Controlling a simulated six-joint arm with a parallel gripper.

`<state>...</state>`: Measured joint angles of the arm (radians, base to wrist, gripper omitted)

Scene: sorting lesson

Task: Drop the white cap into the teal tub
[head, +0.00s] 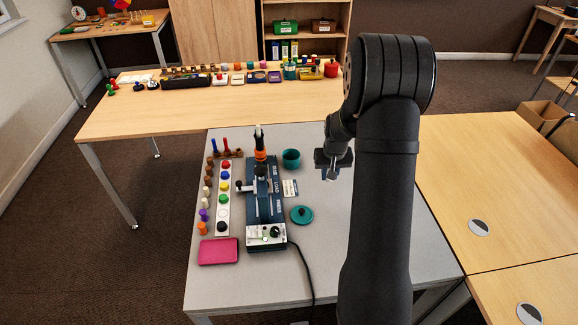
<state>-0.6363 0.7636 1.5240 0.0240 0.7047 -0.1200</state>
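The teal tub (291,159) stands open-topped on the grey table, right of the dark blue press device. My gripper (331,176) is above the grey table, to the right of the tub and apart from it. A small pale patch shows at its fingertips; I cannot tell whether it is the white cap or part of the fingers, nor whether the fingers are open. A pale strip (223,205) left of the device bears red, blue, yellow, green and black caps.
The press device (265,205) stands left of the tub, with a black cable running forward. A teal knobbed lid (301,215) lies in front of the tub. A magenta tray (218,251) is at the front left. Small coloured pieces line the left edge. The table's front right is clear.

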